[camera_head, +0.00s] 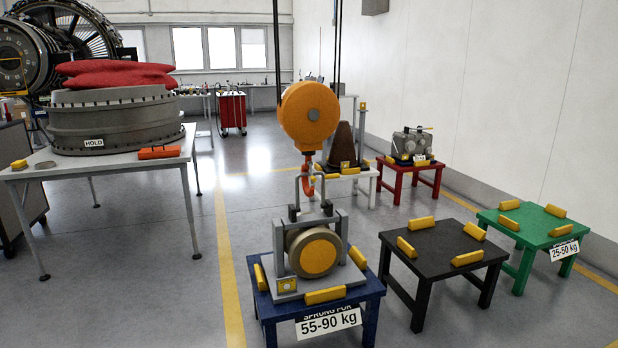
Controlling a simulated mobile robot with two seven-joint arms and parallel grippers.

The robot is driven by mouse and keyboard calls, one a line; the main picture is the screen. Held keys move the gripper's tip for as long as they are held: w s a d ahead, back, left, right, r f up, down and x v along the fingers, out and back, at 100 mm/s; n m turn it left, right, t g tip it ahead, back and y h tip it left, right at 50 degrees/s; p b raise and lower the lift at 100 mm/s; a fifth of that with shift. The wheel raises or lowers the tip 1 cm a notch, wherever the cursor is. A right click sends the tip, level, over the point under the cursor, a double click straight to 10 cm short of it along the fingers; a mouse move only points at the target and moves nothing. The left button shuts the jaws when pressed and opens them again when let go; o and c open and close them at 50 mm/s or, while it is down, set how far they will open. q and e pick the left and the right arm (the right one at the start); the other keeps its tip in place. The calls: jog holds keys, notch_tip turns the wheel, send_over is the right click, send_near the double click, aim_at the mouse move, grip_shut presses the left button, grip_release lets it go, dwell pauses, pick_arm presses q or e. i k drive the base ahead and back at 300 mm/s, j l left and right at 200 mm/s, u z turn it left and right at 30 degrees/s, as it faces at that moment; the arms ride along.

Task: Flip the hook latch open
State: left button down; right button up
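An orange hook (308,181) hangs below a round orange hoist block (310,112). The hook is at the grey lifting bail (323,184) on top of a round grey unit with a yellow face (318,256). The hook overlaps the bail in the picture; I cannot tell if it bears on it. The hook's latch is too small to make out, so I cannot tell whether it is open or shut. The unit sits in a grey cradle on a blue table (371,290) labelled 55-90 kg. Neither of my grippers is in view.
A black table (440,245) with yellow blocks and a green table (530,226) labelled 25-50 kg stand to the right. A red table (405,166) bears a grey unit behind. A grey table (95,168) with a large ring is at left. Floor between is clear.

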aim_at(310, 164)
jog(key=l, duration=0.4)
jog(key=i+z, duration=0.15)
jog(key=z, duration=0.25)
jog(key=i+j+z, duration=0.1)
jog(key=z, duration=0.25)
jog(key=i+j+z, duration=0.35)
jog(key=j, duration=0.2)
jog(key=i+j+z, duration=0.15)
jog(key=j, duration=0.15)
jog(key=i+j, duration=0.15)
jog(key=j, duration=0.25)
jog(key=i+j+z, duration=0.1)
jog(key=j, duration=0.3)
jog(key=i+j, duration=0.2)
jog(key=j, duration=0.15)
jog(key=i+j, duration=0.15)
jog(key=j, duration=0.25)
jog(key=i+j+z, duration=0.1)
jog(key=j, duration=0.3)
jog(key=i, duration=0.05)
